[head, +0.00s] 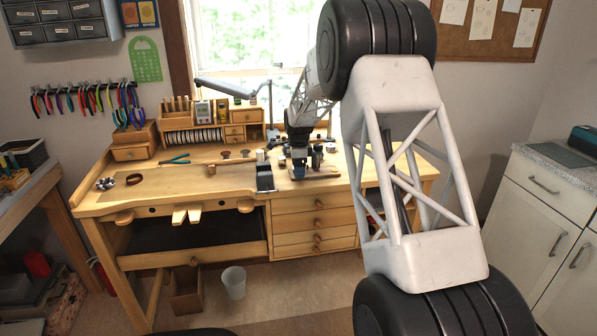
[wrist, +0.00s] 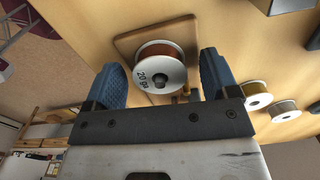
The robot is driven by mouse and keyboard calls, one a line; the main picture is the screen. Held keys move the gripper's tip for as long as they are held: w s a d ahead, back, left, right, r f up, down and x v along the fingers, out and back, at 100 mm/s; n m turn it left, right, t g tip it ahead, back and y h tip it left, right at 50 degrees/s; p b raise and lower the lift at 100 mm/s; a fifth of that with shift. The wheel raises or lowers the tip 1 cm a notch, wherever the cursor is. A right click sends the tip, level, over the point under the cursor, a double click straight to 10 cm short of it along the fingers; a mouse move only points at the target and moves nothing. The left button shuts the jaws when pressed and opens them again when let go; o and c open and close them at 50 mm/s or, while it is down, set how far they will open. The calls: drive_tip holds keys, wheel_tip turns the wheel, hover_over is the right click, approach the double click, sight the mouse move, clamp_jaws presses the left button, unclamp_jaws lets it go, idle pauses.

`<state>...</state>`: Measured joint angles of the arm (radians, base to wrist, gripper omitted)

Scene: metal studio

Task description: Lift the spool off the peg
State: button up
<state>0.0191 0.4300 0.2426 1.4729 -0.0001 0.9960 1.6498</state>
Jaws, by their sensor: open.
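In the wrist view a spool (wrist: 161,75) with white flanges, marked "20 ga" and wound with brown wire, stands at a wooden base board (wrist: 125,45). My gripper (wrist: 163,68) is open, with one blue finger on each side of the spool. Small gaps seem to show between fingers and flange; I cannot tell whether either touches. In the head view my gripper (head: 299,155) is low over the bench, and the spool is too small to make out surely.
Two more spools, one yellow (wrist: 257,96) and one grey (wrist: 285,111), stand right of the gripper in the wrist view. The workbench (head: 200,182) has a wooden organiser (head: 205,125) at the back. Its left front top is mostly clear, with pliers (head: 175,159) there.

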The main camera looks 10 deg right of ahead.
idle(0.4)
drive_tip(key=c, duration=1.1)
drive_tip(key=shift+o, duration=0.2)
drive_tip(key=shift+r, duration=0.1)
drive_tip(key=shift+r, duration=4.9)
